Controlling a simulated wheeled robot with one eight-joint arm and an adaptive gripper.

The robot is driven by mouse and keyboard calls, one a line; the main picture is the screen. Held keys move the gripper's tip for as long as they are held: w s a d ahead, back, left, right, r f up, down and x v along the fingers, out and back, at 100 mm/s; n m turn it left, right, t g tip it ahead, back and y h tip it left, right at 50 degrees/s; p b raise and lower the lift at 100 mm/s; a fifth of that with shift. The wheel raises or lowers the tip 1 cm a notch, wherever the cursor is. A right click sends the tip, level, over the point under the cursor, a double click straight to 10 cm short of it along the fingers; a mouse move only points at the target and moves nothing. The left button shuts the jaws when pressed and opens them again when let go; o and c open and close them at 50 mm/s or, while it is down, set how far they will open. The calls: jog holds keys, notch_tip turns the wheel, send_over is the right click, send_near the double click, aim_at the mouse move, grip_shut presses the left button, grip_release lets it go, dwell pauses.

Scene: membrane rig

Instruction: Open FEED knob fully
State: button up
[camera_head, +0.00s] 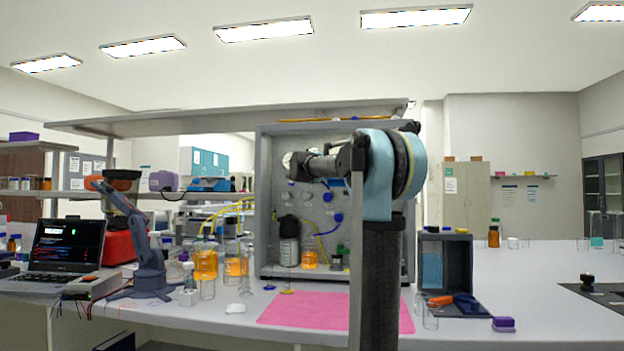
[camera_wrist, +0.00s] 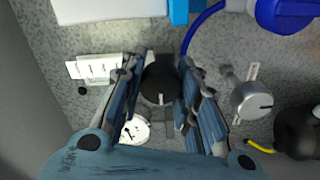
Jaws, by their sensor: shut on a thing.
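My gripper (camera_wrist: 162,80) is closed around a round dark knob (camera_wrist: 159,88) on the grey speckled panel (camera_wrist: 115,35), one finger on each side. The knob has a pale pointer line that runs toward the bottom of the wrist view. Its label cannot be read, so the frames do not confirm that it is FEED. In the head view my gripper (camera_head: 300,165) is at the upper part of the rig panel (camera_head: 264,200), and it hides the knob there.
Near the knob in the wrist view are a white gauge (camera_wrist: 134,130), a grey metal knob (camera_wrist: 252,99), a white label plate (camera_wrist: 97,68) and a blue fitting (camera_wrist: 288,14) with a blue tube. A pink mat (camera_head: 310,310) lies on the bench before the rig.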

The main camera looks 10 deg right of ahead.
jog(key=n, duration=0.4)
jog(key=shift+a+f+n, duration=0.15)
jog(key=shift+a+n, duration=0.05)
jog(key=shift+n, duration=0.2)
jog(key=n, duration=0.4)
jog(key=shift+d+f, duration=0.1)
jog(key=n, duration=0.5)
jog(key=shift+d+n, duration=0.15)
jog(key=shift+n, duration=1.95)
jog(key=o, duration=1)
jog(key=shift+o, duration=0.2)
jog(key=shift+s, duration=0.1)
jog(key=v, duration=1.1)
jog(key=shift+s, duration=0.3)
